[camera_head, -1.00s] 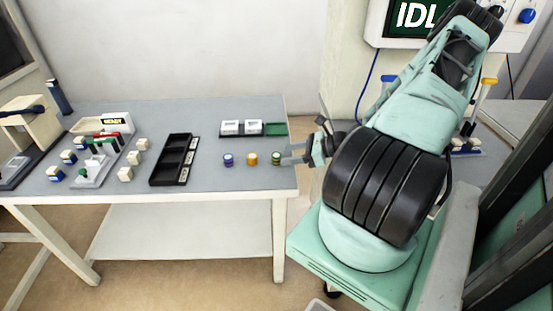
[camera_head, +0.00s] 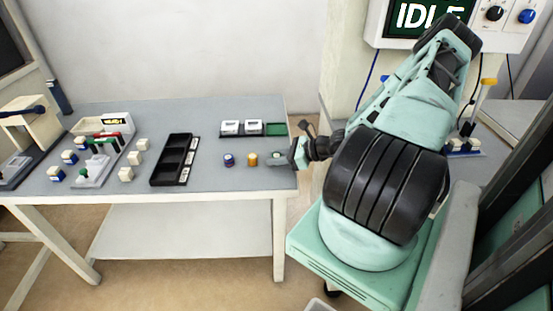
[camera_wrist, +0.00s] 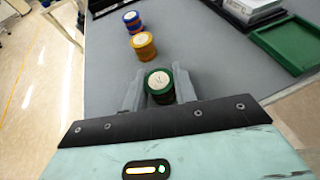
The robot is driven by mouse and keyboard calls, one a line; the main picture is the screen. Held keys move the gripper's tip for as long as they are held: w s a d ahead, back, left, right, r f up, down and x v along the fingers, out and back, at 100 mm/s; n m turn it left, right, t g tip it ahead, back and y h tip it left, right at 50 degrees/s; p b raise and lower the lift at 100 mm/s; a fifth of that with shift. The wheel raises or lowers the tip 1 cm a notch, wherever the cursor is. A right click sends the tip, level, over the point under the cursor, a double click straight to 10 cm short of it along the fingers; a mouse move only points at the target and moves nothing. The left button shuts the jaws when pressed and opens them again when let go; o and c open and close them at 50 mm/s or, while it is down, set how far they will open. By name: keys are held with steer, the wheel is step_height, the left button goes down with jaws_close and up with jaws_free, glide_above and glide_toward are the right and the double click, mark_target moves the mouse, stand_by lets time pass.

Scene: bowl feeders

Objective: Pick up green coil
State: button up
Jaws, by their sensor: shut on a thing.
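The green coil (camera_wrist: 159,85) has a pale round top and stands upright between the two fingers of my gripper (camera_wrist: 158,92) in the wrist view. The fingers are shut on its sides. In the head view my gripper (camera_head: 279,162) is at the right end of the table, and the coil (camera_head: 277,155) is mostly hidden there by the fingers. From these frames I cannot tell whether the coil still touches the table.
An orange coil (camera_head: 252,159) and a blue coil (camera_head: 229,159) stand in a row to the left. A black compartment tray (camera_head: 174,160) lies further left. A green tray (camera_head: 276,129) and white blocks (camera_head: 240,127) are behind. The table's right edge is close.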

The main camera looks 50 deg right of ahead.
mark_target(277, 155)
step_height(277, 155, up, 10)
steer(key=shift+f, duration=0.2)
steer(key=shift+a+r, duration=0.1)
steer(key=shift+r, duration=0.15)
